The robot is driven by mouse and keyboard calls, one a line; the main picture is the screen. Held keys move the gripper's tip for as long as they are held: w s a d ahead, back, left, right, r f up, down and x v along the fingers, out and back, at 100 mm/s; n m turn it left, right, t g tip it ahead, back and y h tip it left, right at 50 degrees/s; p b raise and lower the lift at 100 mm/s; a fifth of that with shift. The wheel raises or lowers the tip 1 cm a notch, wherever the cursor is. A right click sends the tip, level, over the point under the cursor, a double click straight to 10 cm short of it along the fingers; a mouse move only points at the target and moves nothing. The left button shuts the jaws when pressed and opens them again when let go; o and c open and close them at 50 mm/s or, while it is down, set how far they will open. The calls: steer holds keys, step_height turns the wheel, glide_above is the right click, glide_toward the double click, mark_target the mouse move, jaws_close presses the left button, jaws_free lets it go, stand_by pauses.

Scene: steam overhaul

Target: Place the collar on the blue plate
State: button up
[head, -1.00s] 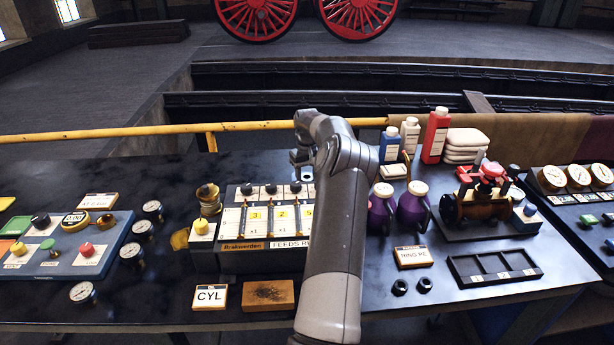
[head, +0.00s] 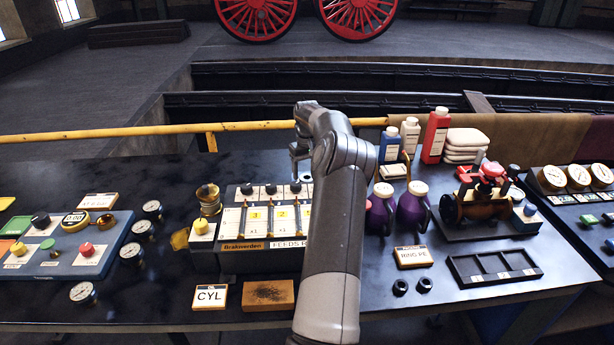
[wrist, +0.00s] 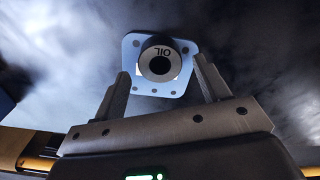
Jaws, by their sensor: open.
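My gripper (wrist: 161,72) is open, with one finger on each side of the collar; gaps show between the fingers and the collar. In the head view my gripper (head: 299,157) is small, at the back of the bench behind the control panel. There the collar and plate cannot be made out.
A control panel (head: 262,262) with knobs stands in front of my gripper. Purple jugs (head: 413,205), bottles (head: 434,135) and a brass valve assembly (head: 478,205) stand to the right. A yellow rail (head: 110,134) runs behind. Dark bench top is clear left of the gripper.

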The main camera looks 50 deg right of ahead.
step_height(320, 180, up, 10)
steer(key=f, duration=0.1)
steer(key=w+a+r+n+h, duration=0.1)
steer(key=w+a+r, duration=0.2)
steer(key=a+r, duration=0.35)
steer(key=w+a+r+n, duration=0.1)
steer(key=w+a+r, duration=0.15)
steer(key=a, duration=0.75)
steer(key=s+a+r+n+t+h, duration=0.15)
steer(key=a+r, duration=0.25)
steer(key=a, duration=0.5)
steer(key=s+a+r, duration=0.3)
steer(key=a, duration=0.7)
steer(key=s+a+t, duration=0.2)
steer(key=s+a, duration=0.9)
steer(key=a, duration=0.2)
steer(key=s+a+f+t+y, duration=0.1)
steer(key=s+a+f, duration=0.2)
steer(key=s, duration=0.4)
steer(key=s+a+f+t+y, duration=0.1)
steer(key=s+a+f, duration=0.2)
steer(key=s+a, duration=0.2)
steer(key=s+n, duration=0.1)
steer(key=s, duration=0.1)
steer(key=shift+s+f, duration=0.3)
steer(key=shift+s, duration=0.05)
steer(key=shift+y, duration=0.25)
